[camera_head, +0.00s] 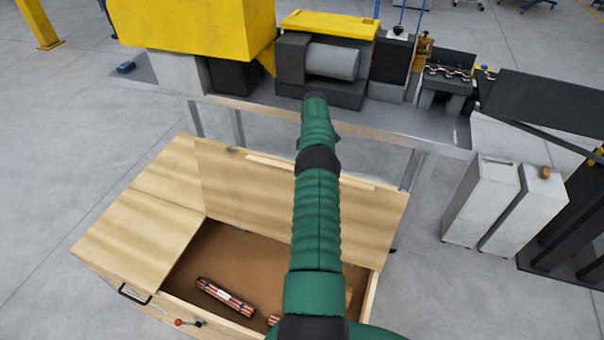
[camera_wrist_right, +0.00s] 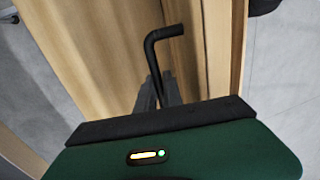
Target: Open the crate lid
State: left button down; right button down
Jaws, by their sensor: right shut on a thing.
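The wooden crate (camera_head: 232,322) stands low in the head view, with its interior showing. Its right lid panel (camera_head: 245,190) is raised and stands tilted up along the back of the opening. The left lid panel (camera_head: 140,235) lies flat and closed, with a black handle (camera_head: 133,293) at its front edge. In the right wrist view, my right gripper (camera_wrist_right: 158,92) is shut on a black bent handle (camera_wrist_right: 165,38) beside pale wood. My green right arm crosses the head view and hides part of the raised lid; its gripper cannot be made out there. My left gripper is not in view.
Copper tube bundles (camera_head: 225,297) lie inside the crate. A workbench (camera_head: 420,130) with machinery runs behind it. Two pale grey boxes (camera_head: 482,200) stand on the floor to the right. Bare floor lies left of the crate.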

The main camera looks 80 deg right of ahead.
jog(key=shift+w+d, duration=0.15)
jog(key=shift+w, duration=0.15)
jog(key=c, duration=1.5)
grip_release()
jog(key=shift+w+d, duration=0.1)
jog(key=shift+w, duration=0.15)
jog(key=shift+s, duration=0.1)
